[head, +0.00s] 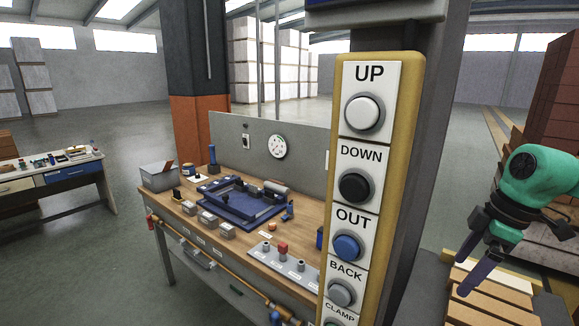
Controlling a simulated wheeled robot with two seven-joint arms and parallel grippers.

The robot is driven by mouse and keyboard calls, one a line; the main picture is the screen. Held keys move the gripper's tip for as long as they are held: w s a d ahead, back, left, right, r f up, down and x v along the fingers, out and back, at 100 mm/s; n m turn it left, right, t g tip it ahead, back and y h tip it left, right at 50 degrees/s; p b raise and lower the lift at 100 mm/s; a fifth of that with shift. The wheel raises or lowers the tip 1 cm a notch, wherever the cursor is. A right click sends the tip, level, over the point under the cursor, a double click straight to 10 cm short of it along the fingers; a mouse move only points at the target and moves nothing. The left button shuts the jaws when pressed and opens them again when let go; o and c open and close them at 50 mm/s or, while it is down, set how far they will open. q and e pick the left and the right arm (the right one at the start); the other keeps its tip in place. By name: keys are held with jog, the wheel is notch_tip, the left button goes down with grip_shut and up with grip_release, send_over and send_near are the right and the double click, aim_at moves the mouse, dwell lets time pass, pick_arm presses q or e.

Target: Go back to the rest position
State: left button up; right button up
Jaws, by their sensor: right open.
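My right gripper (472,264) is at the right side of the head view, below a green arm link. Its dark fingers point down and to the left, apart and with nothing seen between them. It hangs in front of a stack of tan boards or bricks, to the right of the button panel (398,185), and appears clear of the panel. My left gripper is not in view.
The yellow-edged panel has buttons marked UP, DOWN, OUT, BACK and CLAMP. Left of it stands a wooden workbench (190,215) with a blue tray-like fixture (240,203). A second bench (55,180) is at far left. Reddish bricks (560,95) are stacked at right. Open floor (90,250) lies between the benches.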

jog(key=w+a+f+t+y, duration=0.2)
jog(key=w+f+t+y, duration=0.3)
jog(key=w+f+t, duration=0.3)
jog(key=s+d+f+m+t+h, duration=0.3)
jog(key=d+f+m+t+h, duration=0.15)
jog(key=f+m, duration=0.2)
jog(key=s+a+f+m+g+h, duration=0.2)
jog(key=s+f+m+g+h, duration=0.25)
jog(key=s+f, duration=0.5)
jog(key=s+a+f+n+g+y, duration=0.1)
jog(key=s+a+f+g, duration=0.2)
jog(key=s+a, duration=0.25)
jog(key=s+a+f+g+y, duration=0.1)
jog(key=s+a+f+g, duration=0.25)
jog(key=s, duration=0.25)
jog(key=s+f+b, duration=0.3)
jog(key=f+b, duration=0.5)
jog(key=f, duration=2.4)
pick_arm(q)
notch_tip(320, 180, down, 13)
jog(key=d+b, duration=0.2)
jog(key=b, duration=0.3)
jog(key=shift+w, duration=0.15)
pick_arm(e)
jog(key=s+d+f+g, duration=0.2)
jog(key=s+d+f, duration=0.1)
jog(key=s+f, duration=1.3)
jog(key=shift+f, duration=0.85)
